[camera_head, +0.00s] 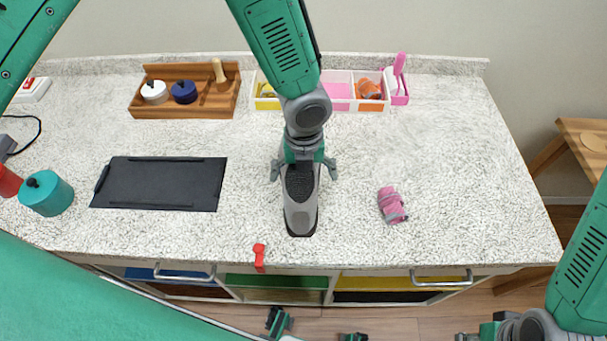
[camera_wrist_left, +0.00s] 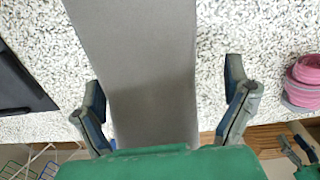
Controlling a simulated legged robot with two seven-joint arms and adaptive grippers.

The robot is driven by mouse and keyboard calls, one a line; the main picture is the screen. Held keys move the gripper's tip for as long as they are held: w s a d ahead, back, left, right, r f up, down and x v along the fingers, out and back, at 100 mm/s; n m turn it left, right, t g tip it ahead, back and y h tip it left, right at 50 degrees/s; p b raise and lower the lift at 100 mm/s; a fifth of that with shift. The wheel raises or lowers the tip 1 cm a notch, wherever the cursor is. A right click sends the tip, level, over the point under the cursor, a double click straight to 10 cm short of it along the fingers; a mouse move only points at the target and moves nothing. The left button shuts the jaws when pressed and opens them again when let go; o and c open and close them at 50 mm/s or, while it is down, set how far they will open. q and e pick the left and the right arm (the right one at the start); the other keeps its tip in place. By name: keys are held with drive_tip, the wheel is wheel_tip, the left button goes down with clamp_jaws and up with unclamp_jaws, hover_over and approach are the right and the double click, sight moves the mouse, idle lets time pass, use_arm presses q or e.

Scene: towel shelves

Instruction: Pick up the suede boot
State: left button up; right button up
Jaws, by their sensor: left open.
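The grey suede boot (camera_head: 299,217) lies on the speckled countertop near the middle of the head view, with a dark patch at its far end. My left gripper (camera_head: 303,172) is over the far end of the boot, open, with one finger on each side. In the left wrist view the boot's grey surface (camera_wrist_left: 150,60) runs between the two open fingers (camera_wrist_left: 168,100), with visible gaps on both sides. The wrist partly hides the boot's far end. My right gripper (camera_head: 472,335) shows only partly at the bottom right edge, away from the boot.
A pink rolled item (camera_head: 391,204) lies right of the boot. A black tray (camera_head: 160,184) and teal canister (camera_head: 46,193) are left. A red object (camera_head: 259,257) is at the front edge. A wooden rack (camera_head: 185,108) and divided bin (camera_head: 345,103) stand behind. The counter's right side is clear.

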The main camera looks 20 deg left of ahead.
use_arm(q)
drive_tip(key=shift+s+a, duration=0.15)
drive_tip(key=shift+a, duration=0.45)
drive_tip(key=c, duration=1.6)
